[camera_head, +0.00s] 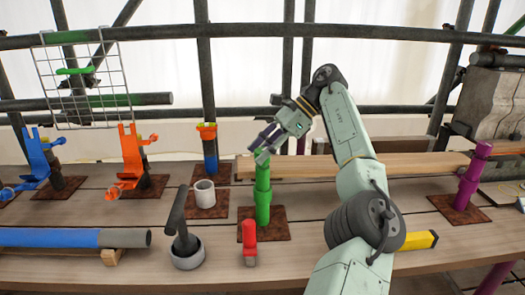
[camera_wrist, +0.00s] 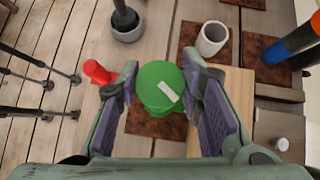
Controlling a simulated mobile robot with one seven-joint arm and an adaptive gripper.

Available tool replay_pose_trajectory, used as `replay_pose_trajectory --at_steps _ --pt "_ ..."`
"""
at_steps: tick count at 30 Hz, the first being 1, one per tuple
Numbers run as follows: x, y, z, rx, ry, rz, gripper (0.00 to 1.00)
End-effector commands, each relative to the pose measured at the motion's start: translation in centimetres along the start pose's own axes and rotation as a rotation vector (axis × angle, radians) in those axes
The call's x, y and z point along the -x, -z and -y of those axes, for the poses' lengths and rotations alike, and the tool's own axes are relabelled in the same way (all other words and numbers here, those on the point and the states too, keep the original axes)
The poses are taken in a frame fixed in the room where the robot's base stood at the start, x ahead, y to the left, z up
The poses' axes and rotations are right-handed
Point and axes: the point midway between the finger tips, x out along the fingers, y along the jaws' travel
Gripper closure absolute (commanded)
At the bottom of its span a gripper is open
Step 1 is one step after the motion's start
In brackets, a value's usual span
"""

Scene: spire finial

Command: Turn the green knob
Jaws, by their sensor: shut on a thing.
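The green knob (camera_wrist: 160,84) is the round top of an upright green post (camera_head: 263,195) on a brown square plate (camera_head: 278,222). A light mark shows on the knob's top in the wrist view. My gripper (camera_wrist: 163,92) is at the top of the post, seen in the head view (camera_head: 263,152) coming in from the upper right. Its two purple-padded fingers stand on either side of the knob and are shut on it. The fingers partly hide the knob's sides.
A red object (camera_head: 249,240) stands just in front of the post. A grey pot with a dark handle (camera_head: 186,248) and a white cup (camera_head: 204,193) stand to the left. A wooden plank (camera_head: 420,163) lies behind. A purple post (camera_head: 472,178) stands at the right.

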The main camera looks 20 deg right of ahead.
Motion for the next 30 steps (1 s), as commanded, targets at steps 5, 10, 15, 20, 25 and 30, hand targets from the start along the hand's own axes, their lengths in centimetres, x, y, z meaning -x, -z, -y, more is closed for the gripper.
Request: replay_pose_trajectory --at_steps 5,10,15,20,25,30 --pt "-0.05 0.07 -0.05 -0.001 -0.004 -0.002 0.94" --pt "-0.06 0.09 -0.05 -0.002 -0.004 -0.003 0.65" --pt "-0.05 0.07 -0.04 -0.002 -0.003 -0.002 0.54" --pt "-0.03 0.05 -0.03 -0.001 -0.002 -0.002 0.45" --pt "-0.03 0.04 -0.02 -0.001 -0.001 -0.001 0.45" --pt "-0.02 0.04 -0.01 -0.001 -0.001 -0.001 0.45"
